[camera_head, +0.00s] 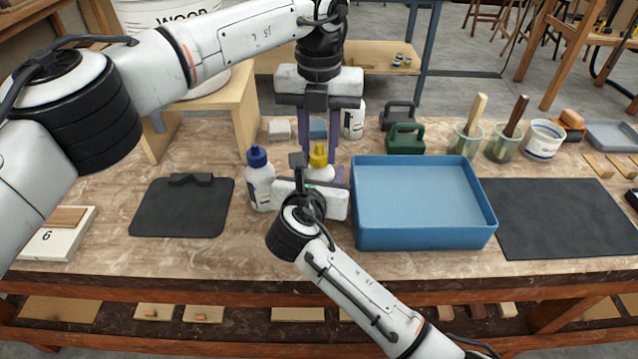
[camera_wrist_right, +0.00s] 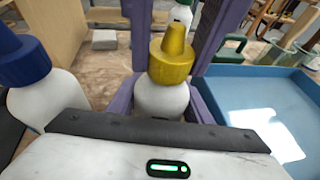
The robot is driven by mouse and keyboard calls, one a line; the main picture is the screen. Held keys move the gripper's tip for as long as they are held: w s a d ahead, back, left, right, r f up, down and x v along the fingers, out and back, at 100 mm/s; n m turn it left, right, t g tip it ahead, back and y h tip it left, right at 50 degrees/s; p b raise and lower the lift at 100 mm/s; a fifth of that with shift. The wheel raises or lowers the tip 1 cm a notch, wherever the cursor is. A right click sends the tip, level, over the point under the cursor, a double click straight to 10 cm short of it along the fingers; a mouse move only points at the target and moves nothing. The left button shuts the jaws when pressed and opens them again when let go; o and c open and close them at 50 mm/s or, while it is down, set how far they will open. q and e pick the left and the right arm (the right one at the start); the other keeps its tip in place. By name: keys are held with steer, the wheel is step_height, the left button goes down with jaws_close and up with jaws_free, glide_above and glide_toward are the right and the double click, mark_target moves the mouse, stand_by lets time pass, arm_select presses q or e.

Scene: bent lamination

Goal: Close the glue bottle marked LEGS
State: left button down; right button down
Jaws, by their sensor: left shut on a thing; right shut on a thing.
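A white glue bottle (camera_wrist_right: 162,100) with a yellow nozzle cap (camera_wrist_right: 172,62) stands upright in the right wrist view. In the head view its yellow cap (camera_head: 319,156) shows between the arms, its body mostly hidden. My left gripper (camera_head: 320,150) reaches down from above, its purple fingers shut on the cap from both sides. My right gripper (camera_wrist_right: 162,108) comes from the front, low, and is shut on the bottle's body. The cap sits on the bottle's top; how tightly, I cannot tell. No LEGS marking is readable.
A blue-capped glue bottle (camera_head: 260,182) stands close on the left. A blue tray (camera_head: 425,238) is close on the right. Another white bottle (camera_head: 354,121) and a green block-like tool (camera_head: 404,140) stand behind. A dark mat (camera_head: 181,208) lies left, another (camera_head: 560,218) far right.

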arm_select(q)
steer(key=m, duration=0.4)
steer(key=shift+m, duration=0.4)
steer(key=m, duration=1.7)
steer(key=shift+m, duration=0.3)
steer(key=m, duration=0.4)
steer(key=shift+f, duration=0.1)
steer(key=m, duration=0.3)
steer(key=shift+m, duration=0.3)
steer(key=c, duration=1.4)
jaws_free()
